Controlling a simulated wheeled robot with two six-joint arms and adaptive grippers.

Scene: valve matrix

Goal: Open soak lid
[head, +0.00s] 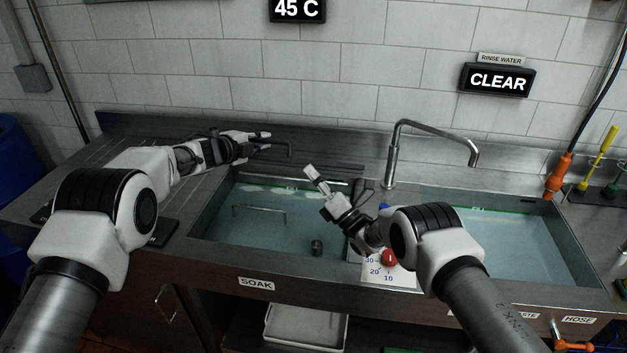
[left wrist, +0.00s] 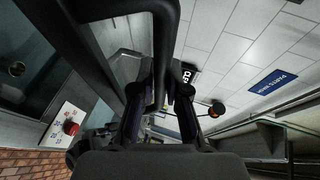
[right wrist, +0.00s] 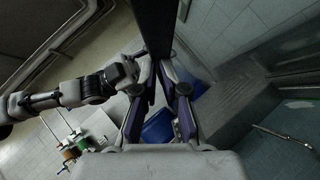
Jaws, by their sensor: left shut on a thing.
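The soak basin (head: 262,237), labelled SOAK, shows open water. The dark soak lid (head: 325,176) appears raised along its back edge, seen nearly edge-on; its exact tilt is hard to tell. My left gripper (head: 266,141) is at the back of the basin, shut on the lid's dark bar handle (head: 288,150). The handle also runs between the fingers in the left wrist view (left wrist: 160,65). My right gripper (head: 309,172) is over the back right of the soak basin. In the right wrist view its fingers (right wrist: 166,75) are apart, with a dark slab beyond them.
A tap (head: 392,155) stands right of my right gripper, behind the rinse basin (head: 520,235). A red knob (head: 389,258) sits on the divider. A U-shaped bar shape (head: 260,209) and a small dark cylinder (head: 317,246) show in the soak water.

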